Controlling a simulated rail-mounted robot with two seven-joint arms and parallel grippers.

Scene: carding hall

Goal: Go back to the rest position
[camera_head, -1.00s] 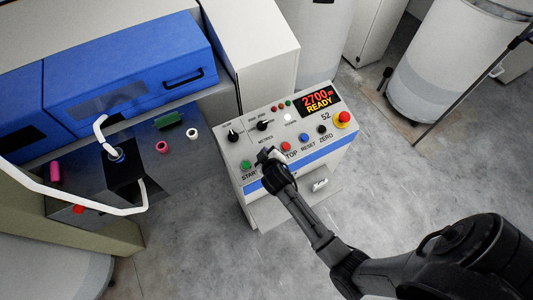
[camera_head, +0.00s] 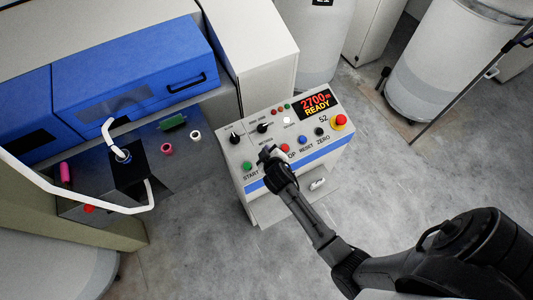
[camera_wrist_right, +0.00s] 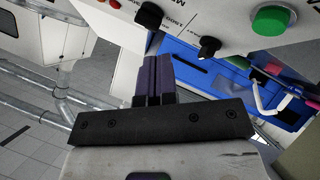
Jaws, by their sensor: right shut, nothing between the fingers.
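My right gripper (camera_head: 268,153) is over the front edge of the control panel (camera_head: 262,158), between the green START button (camera_head: 247,166) and the red STOP button (camera_head: 284,148). The STOP label is partly hidden behind it. The fingers are shut and empty; in the right wrist view the closed dark fingers (camera_wrist_right: 153,80) show below the panel's black knobs (camera_wrist_right: 209,47) and green button (camera_wrist_right: 272,20). I cannot tell whether they touch the panel. The display (camera_head: 316,102) reads 2700 and READY. My left gripper is not in view.
A blue-covered machine (camera_head: 130,85) stands at the left, with a bent white tube (camera_head: 107,130) and several small bobbins on its dark shelf. A red emergency knob (camera_head: 339,122) sits at the panel's right. Large white cans (camera_head: 437,70) stand at the back right. Grey floor is open at the right.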

